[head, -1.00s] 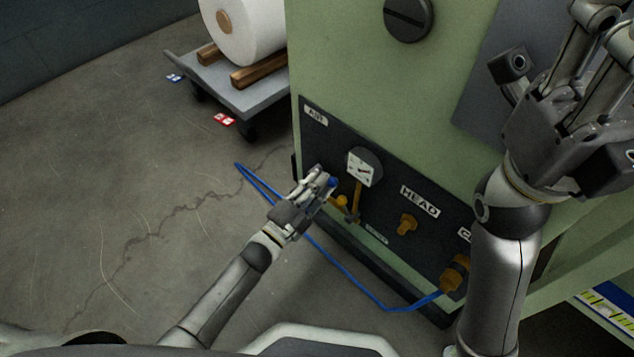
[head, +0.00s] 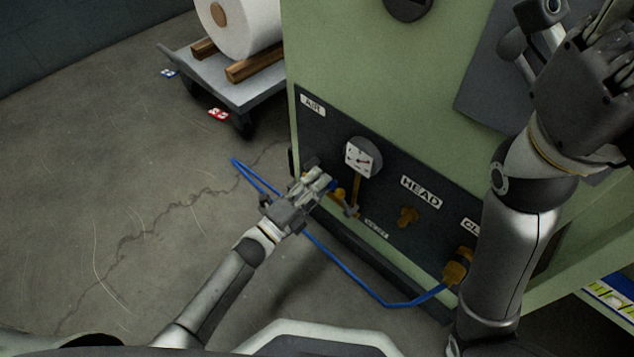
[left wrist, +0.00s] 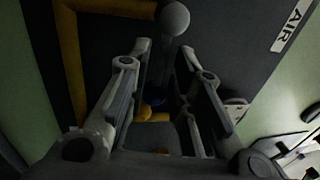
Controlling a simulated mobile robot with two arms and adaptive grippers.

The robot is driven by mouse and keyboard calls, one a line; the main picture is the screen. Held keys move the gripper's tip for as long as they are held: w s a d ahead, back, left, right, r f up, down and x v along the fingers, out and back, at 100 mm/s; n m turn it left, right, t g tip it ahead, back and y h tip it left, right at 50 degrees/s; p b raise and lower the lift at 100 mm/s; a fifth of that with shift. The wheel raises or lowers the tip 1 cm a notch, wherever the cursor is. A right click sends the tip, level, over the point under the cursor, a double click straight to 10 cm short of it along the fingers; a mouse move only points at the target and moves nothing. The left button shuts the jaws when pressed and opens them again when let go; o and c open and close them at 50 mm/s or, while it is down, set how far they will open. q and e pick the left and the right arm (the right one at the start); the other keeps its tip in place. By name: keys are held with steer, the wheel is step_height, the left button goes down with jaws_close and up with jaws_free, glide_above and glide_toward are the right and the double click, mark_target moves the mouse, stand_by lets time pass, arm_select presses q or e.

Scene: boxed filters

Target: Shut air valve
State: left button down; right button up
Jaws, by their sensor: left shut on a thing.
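A round gauge (head: 362,157) stands on a brass pipe just right of the gripper. My right gripper (head: 590,95) is raised at the upper right, partly out of frame, its jaws unclear.
A blue hose (head: 350,275) loops from a brass fitting (head: 458,268) across the floor behind my left arm. A HEAD label (head: 421,191) and brass fitting (head: 409,216) are right of the gauge. A cart (head: 262,88) with a white roll stands behind. The left floor is open.

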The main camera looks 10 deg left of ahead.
arm_select(q)
steer(key=shift+s+d+f, duration=0.1)
steer(key=shift+f, duration=0.05)
steer(key=c, duration=1.3)
jaws_free()
steer(key=v, duration=1.2)
